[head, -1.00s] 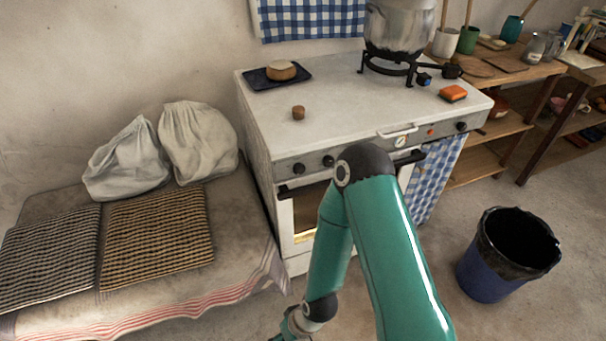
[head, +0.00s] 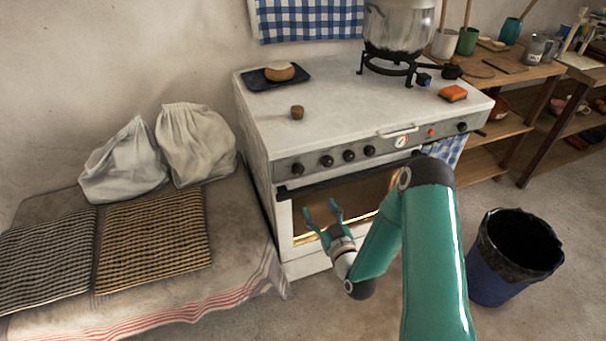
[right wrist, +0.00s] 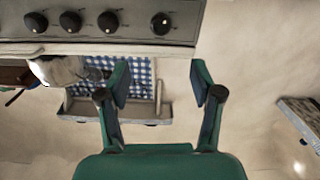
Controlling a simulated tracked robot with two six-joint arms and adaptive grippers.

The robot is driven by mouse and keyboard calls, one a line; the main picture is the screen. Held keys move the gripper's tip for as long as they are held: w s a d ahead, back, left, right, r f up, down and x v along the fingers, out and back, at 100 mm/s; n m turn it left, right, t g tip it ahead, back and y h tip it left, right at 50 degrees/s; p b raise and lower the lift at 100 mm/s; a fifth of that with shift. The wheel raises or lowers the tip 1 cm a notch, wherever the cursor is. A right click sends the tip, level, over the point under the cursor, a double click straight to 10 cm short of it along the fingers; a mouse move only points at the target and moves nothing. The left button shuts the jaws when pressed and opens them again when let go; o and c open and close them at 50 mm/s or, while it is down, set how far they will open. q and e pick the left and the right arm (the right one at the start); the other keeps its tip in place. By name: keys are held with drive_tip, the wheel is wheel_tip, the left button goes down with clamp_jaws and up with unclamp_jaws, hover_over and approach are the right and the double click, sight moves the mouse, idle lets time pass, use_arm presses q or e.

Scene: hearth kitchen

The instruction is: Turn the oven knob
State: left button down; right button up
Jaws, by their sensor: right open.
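The white stove (head: 340,105) has a grey front panel with a row of black knobs: a leftmost knob (head: 298,168), a second (head: 327,161), a third (head: 349,155) and a fourth (head: 369,150). Another knob (head: 462,127) is at the panel's right end. I cannot tell which is the oven knob. My right gripper (head: 321,208) is open and empty in front of the oven door, below the left knobs and apart from them. In the right wrist view its fingers (right wrist: 160,80) are spread, below a knob with a white mark (right wrist: 160,23). My left gripper is not in view.
The oven door handle (head: 335,184) runs below the panel. A pot (head: 398,28) stands on a burner at the back right. A bench with cushions (head: 155,235) is left of the stove, and a dark bin (head: 500,275) stands on the floor at right.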

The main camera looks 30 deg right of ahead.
sight(299, 172)
drive_tip(key=p+x, duration=0.2)
drive_tip(key=x, duration=1.3)
